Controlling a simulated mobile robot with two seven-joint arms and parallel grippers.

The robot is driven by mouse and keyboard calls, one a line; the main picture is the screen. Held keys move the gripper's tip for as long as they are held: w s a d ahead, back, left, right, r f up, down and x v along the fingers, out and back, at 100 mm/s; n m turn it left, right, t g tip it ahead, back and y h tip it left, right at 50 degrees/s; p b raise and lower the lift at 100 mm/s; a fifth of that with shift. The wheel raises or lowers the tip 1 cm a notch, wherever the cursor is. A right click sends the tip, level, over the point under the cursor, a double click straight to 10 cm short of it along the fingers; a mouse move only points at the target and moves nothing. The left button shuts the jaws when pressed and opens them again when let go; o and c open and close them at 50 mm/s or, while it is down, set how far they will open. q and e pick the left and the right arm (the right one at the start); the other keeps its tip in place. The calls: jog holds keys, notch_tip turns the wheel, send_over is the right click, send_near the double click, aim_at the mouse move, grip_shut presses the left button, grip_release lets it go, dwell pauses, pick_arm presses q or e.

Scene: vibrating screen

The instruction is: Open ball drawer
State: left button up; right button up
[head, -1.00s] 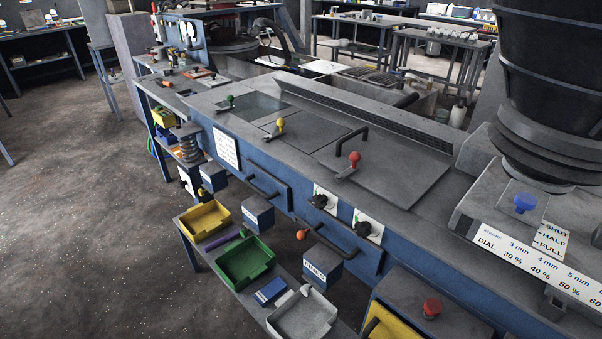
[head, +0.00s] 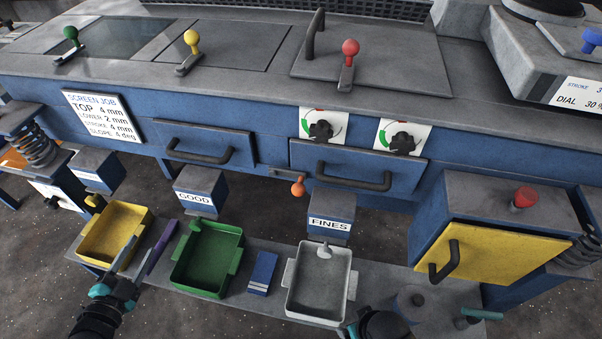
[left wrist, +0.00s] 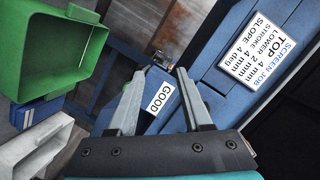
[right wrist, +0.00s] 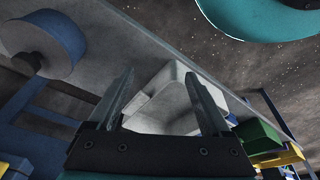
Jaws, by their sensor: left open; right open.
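Two drawers with black bar handles sit in the blue machine front, a left drawer (head: 205,143) and a right drawer (head: 355,168). Both look closed, and I cannot read which is the ball drawer. An orange knob (head: 298,187) is between them, nearer the right drawer. My left gripper (head: 139,268) is low at the left, by the yellow tray, apart from both drawers. In the left wrist view its fingers (left wrist: 153,85) are open and empty. My right gripper is mostly cut off at the bottom of the head view. In the right wrist view its fingers (right wrist: 160,88) are open and empty.
A yellow tray (head: 142,214), a green tray (head: 238,236) and a white tray (head: 349,284) stand on the low shelf. The GOOD (head: 198,196) and FINES (head: 330,224) spouts jut out below the drawers. A yellow-fronted box (head: 495,258) sticks out at right.

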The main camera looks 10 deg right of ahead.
pick_arm(q)
notch_tip(320, 180, up, 6)
jog(key=w+m+t+h+b, duration=0.1)
jog(key=w+m+h+b, duration=0.2)
jog(key=m+h, duration=0.15)
jog(key=m+g+h+b, duration=0.2)
jog(key=m+h+b, duration=0.35)
jog(key=m, duration=0.45)
send_near(192, 154)
jog(key=shift+h, duration=0.3)
jog(key=x, duration=0.6)
jog(key=f+p+x, duration=0.1)
jog(key=x, duration=0.3)
jog(key=shift+w+f, duration=0.1)
pick_arm(e)
jog(key=w+a+r+t, duration=0.1)
jog(key=w+r, duration=0.2)
jog(key=r, duration=0.2)
jog(key=shift+w+r, duration=0.2)
pick_arm(q)
jog(key=shift+a, duration=0.1)
jog(key=shift+c, duration=0.3)
grip_shut()
